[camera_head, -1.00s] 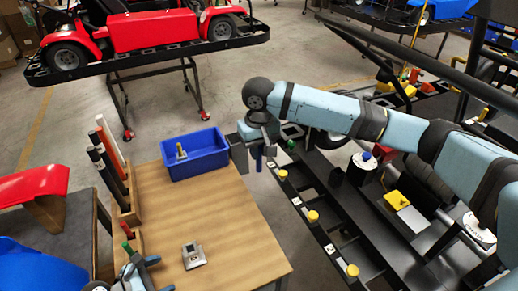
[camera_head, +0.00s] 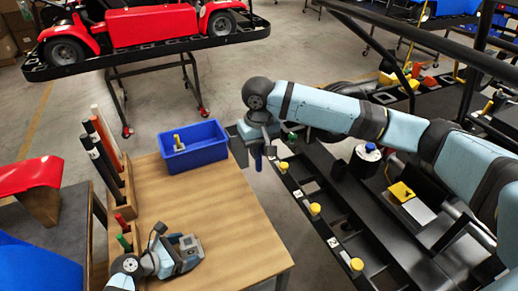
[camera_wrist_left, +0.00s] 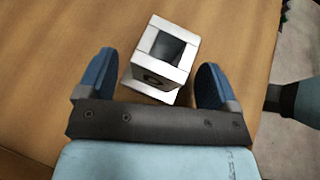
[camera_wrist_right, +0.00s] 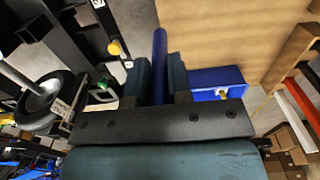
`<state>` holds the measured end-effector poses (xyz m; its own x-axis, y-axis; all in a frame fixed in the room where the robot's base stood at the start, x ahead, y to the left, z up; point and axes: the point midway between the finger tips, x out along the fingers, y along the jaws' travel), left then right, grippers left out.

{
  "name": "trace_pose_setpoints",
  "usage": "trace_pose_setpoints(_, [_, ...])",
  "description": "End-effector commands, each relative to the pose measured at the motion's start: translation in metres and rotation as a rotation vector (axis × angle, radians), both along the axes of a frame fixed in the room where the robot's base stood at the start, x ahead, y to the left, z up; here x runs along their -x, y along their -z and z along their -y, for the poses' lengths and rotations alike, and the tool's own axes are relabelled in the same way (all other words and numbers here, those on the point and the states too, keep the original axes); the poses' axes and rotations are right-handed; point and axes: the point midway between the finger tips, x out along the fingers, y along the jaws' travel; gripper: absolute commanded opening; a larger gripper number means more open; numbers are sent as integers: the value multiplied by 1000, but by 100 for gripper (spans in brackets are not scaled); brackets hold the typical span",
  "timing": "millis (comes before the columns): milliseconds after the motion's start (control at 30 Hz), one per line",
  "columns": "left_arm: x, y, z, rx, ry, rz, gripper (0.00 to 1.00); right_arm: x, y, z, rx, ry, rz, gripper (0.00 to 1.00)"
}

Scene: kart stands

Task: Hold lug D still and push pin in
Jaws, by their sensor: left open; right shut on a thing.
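Lug D (camera_head: 188,247), a small grey block with a square opening and a base, sits on the wooden table; its letter is too small for me to read surely. It also shows in the left wrist view (camera_wrist_left: 163,55). My left gripper (camera_head: 183,255) is open, with its blue fingers (camera_wrist_left: 150,75) on either side of the lug and gaps left and right. My right gripper (camera_head: 255,147) is shut on a blue pin (camera_head: 258,162), held upright off the table's far right corner. The pin also shows in the right wrist view (camera_wrist_right: 160,60).
A blue bin (camera_head: 194,154) with a yellow-topped piece inside stands at the table's back. A wooden rack (camera_head: 128,200) with dark and coloured rods lines the left edge. A black kart frame (camera_head: 330,210) with yellow caps lies right. The table's middle (camera_head: 205,200) is clear.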

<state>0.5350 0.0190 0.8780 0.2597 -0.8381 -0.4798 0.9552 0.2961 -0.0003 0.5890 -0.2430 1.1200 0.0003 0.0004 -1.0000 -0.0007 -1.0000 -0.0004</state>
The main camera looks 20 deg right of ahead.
Motion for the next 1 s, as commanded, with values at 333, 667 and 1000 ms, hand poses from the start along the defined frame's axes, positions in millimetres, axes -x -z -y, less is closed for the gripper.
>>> trace_pose_setpoints(333, [-2,5,9,0,0,0,85,0,0,0,0,0,0,0])
trace_pose_setpoints(667, [-2,5,9,0,0,0,52,0,0,0,0,0,0,0])
trace_pose_setpoints(1000, [-2,5,9,0,0,0,51,1,3,-12,-2,-49,-2,0])
